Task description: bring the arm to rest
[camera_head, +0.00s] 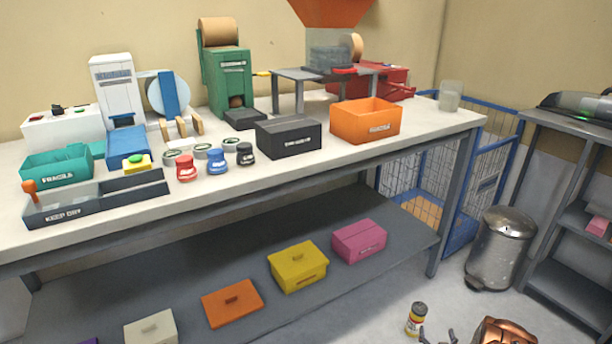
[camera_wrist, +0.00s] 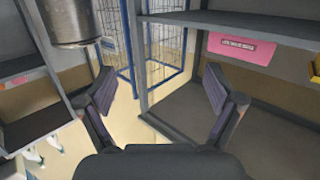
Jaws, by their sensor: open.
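My gripper (camera_head: 437,336) shows at the bottom edge of the head view, low in front of the bench, with its two dark fingers apart. In the wrist view my gripper (camera_wrist: 160,95) is open, its fingers spread wide with nothing between them. Part of my copper-coloured arm shows at the bottom right of the head view. The rest of the arm is out of frame.
The workbench (camera_head: 330,165) carries bins, jars and machines; its lower shelf holds several lidded boxes, including a pink box (camera_head: 359,240). A metal bin (camera_head: 500,250), blue wire cage (camera_head: 480,195) and grey rack (camera_head: 560,285) stand right.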

